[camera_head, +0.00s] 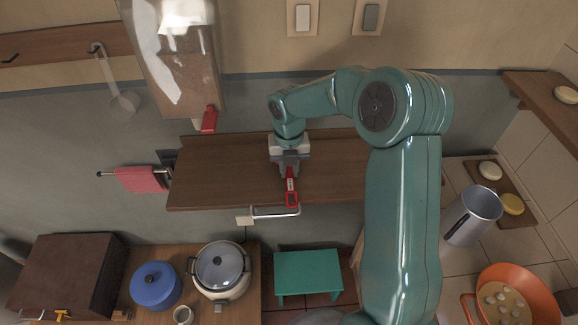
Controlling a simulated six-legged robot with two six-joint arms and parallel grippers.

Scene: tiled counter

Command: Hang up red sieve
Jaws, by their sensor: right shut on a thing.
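My right gripper (290,168) reaches down over the front of the brown wooden shelf (225,185) and is shut on a narrow red thing, which I take to be the red sieve (292,198). Its red part points down from the jaws and ends in a small square red outline at the shelf's front edge. The rest of its shape is hard to make out. A pale rail (275,214) sits just below it; I cannot tell whether they touch. A wooden hook rack (50,46) is on the wall at upper left, with a ladle (122,104) hanging from it. My left gripper is out of view.
A clear dispenser with a red tap (209,120) stands left of my right arm. A pink towel (141,179) hangs on a bar. Below are a blue pot (155,286), a white cooker (219,268) and a green stool (308,272). An orange pan (515,282) is at lower right.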

